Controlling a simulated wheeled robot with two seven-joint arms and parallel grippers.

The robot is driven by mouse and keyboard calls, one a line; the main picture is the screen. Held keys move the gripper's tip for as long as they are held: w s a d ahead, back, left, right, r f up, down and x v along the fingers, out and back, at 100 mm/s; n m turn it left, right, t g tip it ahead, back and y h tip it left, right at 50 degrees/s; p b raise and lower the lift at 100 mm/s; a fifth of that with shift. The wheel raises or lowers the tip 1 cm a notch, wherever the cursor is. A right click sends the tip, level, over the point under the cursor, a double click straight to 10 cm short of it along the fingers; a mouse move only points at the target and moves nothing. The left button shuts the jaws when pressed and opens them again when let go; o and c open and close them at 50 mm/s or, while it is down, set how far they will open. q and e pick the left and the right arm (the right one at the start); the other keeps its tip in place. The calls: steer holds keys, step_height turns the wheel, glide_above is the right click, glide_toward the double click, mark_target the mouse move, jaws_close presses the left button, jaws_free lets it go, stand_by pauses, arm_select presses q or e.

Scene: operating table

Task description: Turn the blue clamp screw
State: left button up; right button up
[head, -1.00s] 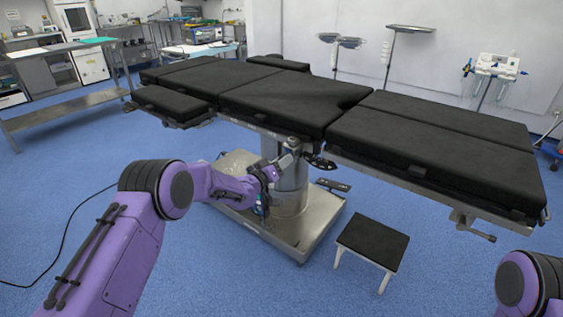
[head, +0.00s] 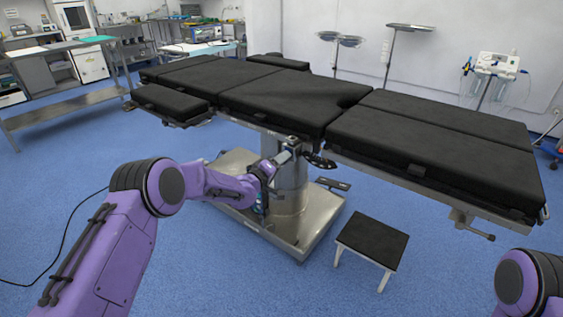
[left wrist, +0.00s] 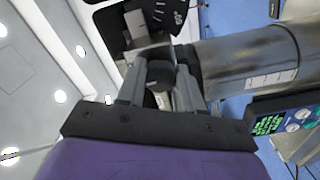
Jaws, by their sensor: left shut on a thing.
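My left gripper (head: 286,156) reaches in from the left under the operating table (head: 300,105), close to the table's side rail and beside the metal column. In the left wrist view, its two grey fingers (left wrist: 160,78) are closed on a dark, rounded knob that sits between them. This appears to be the clamp screw (left wrist: 160,70); no blue shows on it, and the fingers hide much of it. In the head view the screw is too small and covered to make out. My right gripper is out of view; only part of my right arm shows at the lower right.
The steel column (head: 293,195) stands on a wide metal base (head: 300,243) right of my left forearm. A black-topped step stool (head: 371,238) stands in front. A control unit with a green display (left wrist: 268,124) is near the gripper.

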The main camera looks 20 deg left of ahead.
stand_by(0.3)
arm_select(q)
steer(key=o, duration=1)
steer(key=shift+o, duration=0.2)
steer(key=v, duration=1)
steer(key=shift+s, duration=0.25)
steer(key=shift+a, duration=0.1)
